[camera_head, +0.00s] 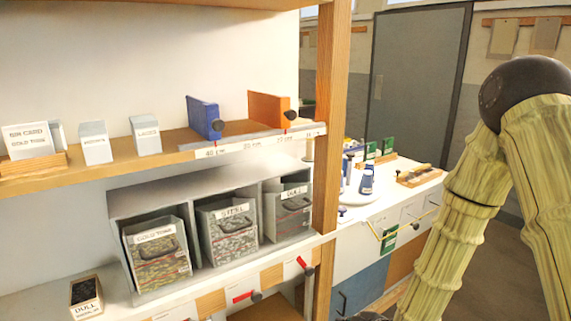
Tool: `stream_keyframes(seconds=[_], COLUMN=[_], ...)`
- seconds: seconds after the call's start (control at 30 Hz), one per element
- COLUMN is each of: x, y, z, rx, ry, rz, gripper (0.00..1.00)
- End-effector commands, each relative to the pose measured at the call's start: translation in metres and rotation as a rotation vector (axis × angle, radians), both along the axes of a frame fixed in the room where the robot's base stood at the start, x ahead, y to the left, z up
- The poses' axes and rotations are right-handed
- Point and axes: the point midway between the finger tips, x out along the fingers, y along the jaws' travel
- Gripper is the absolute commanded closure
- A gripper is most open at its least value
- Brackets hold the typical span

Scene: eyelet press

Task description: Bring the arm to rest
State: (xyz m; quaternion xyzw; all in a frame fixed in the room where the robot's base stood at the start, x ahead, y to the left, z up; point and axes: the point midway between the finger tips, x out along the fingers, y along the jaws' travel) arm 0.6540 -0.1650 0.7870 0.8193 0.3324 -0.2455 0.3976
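My arm shows at the right of the head view, with pale ribbed yellow-green links bent at a dark round joint near the top. The links run down and out of the bottom of the picture. My gripper is not in view, so its opening and anything in it are hidden. No part of the visible arm clearly touches the shelf or the bench behind it.
A wooden shelf unit (328,120) fills the left, with white boxes (95,143), a blue block (203,117), an orange block (268,108) and labelled bins (157,254). A small box (86,297) stands lower left. A white bench (408,208) and a grey door (415,80) lie behind.

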Motion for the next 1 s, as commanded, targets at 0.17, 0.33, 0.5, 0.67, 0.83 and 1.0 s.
stream_keyframes(seconds=[0.17, 0.33, 0.5, 0.67, 0.83, 1.0], x=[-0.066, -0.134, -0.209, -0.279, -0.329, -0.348], y=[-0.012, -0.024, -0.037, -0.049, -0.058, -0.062], z=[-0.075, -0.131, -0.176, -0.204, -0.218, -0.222], rx=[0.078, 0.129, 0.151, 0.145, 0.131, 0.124], ry=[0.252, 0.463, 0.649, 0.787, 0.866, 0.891], rz=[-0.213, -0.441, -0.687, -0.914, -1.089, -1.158], gripper=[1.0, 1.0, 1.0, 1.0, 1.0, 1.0])
